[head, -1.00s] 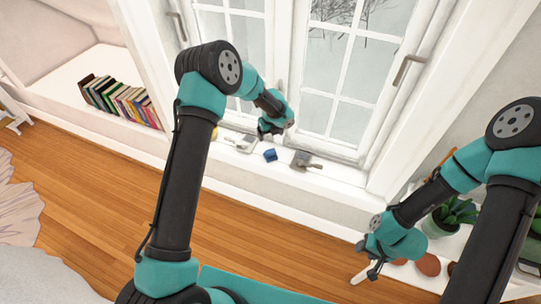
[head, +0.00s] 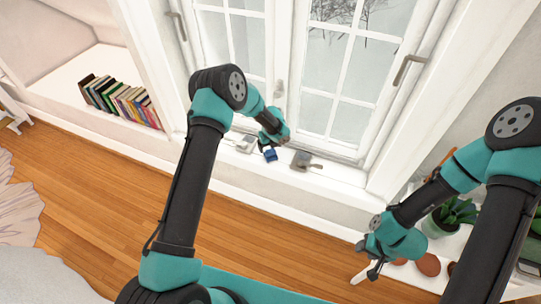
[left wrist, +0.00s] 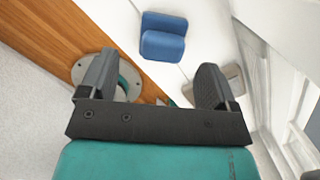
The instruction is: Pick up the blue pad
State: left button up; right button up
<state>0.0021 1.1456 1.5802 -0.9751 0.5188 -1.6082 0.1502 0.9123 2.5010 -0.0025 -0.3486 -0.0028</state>
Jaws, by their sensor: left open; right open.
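The blue pad (head: 270,156) lies on the white window sill, below the middle of the window. In the left wrist view the blue pad (left wrist: 163,37) is beyond the fingertips, in the upper middle, and shows two rounded parts. My left gripper (head: 266,146) is just above and behind the pad in the head view, partly covered by its own wrist. In the left wrist view its fingers (left wrist: 155,78) are apart with nothing between them. My right gripper (head: 370,262) hangs low at the right, near the white shelf, far from the pad.
A grey object with a handle (head: 303,161) lies right of the pad, and a pale grey item (head: 245,144) lies left of it. The window frame stands close behind. Books (head: 120,101) stand far left; a potted plant (head: 450,215) is at the right.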

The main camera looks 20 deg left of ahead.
aim_at(271, 151)
pick_arm(q)
jog(key=f, duration=0.5)
jog(key=shift+w+d, duration=0.1)
jog(key=shift+w, duration=0.15)
jog(key=c, duration=0.9)
jog(key=shift+r, duration=0.15)
jog(key=shift+r, duration=1.6)
jog(key=s+d, duration=0.1)
jog(key=s, duration=0.4)
jog(key=s+d+r, duration=0.1)
jog(key=s+d, duration=0.1)
jog(key=s, duration=0.3)
jog(key=s+d, duration=0.1)
jog(key=s, duration=0.4)
jog(key=shift+s+d+r, duration=0.2)
jog(key=shift+r, duration=0.1)
